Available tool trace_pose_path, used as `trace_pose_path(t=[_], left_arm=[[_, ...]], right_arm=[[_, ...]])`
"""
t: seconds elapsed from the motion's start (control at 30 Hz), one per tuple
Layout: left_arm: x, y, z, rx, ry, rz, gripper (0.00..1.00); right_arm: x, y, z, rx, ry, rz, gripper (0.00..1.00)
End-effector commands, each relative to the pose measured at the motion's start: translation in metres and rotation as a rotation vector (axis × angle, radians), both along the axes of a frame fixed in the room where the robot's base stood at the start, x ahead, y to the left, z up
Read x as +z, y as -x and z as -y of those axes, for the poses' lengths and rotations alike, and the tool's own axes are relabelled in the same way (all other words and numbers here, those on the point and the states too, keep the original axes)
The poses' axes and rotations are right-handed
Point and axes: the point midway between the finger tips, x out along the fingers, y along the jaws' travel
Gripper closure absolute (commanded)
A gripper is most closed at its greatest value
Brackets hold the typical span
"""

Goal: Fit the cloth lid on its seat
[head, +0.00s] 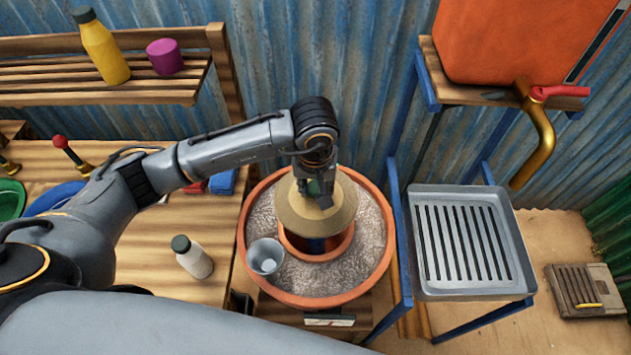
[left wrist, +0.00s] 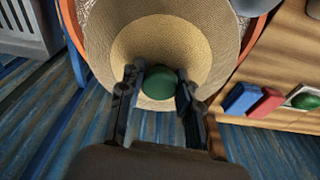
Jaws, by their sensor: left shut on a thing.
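The cloth lid (head: 305,222) is a round beige disc with a green knob (left wrist: 158,86). My left gripper (head: 317,190) is shut on the knob from above, with one finger on each side in the left wrist view. The lid also shows there (left wrist: 185,45). The lid is over the back part of the inner clay pot (head: 317,257), and the front of that pot's rim and dark opening show uncovered. The inner pot stands in grey sand inside a wide terracotta pot (head: 316,301). The contact between lid and rim is hidden. My right gripper is not in view.
A metal cup (head: 266,257) stands on the sand at the left front. A white bottle (head: 192,258) stands on the wooden bench to the left. A slotted metal tray (head: 466,292) on a blue stand is close on the right. Blue and red blocks (left wrist: 241,98) lie behind.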

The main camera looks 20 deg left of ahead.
Motion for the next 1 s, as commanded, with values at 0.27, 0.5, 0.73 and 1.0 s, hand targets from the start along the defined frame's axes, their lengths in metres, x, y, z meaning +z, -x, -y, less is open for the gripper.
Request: trace_pose_path(t=[0.27,0.5,0.73,1.0], left_arm=[[-0.024,0.001,0.001,-0.001,0.002,-0.002,0.92],[-0.048,0.001,0.001,-0.001,0.002,-0.003,0.92],[-0.073,0.0,0.0,-0.002,0.001,0.001,0.92],[-0.097,0.0,0.0,-0.002,0.002,0.001,0.92]], right_arm=[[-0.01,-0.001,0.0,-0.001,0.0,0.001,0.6],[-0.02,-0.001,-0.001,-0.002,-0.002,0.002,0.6],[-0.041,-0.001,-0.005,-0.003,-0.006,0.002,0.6],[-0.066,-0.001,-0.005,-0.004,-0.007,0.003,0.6]])
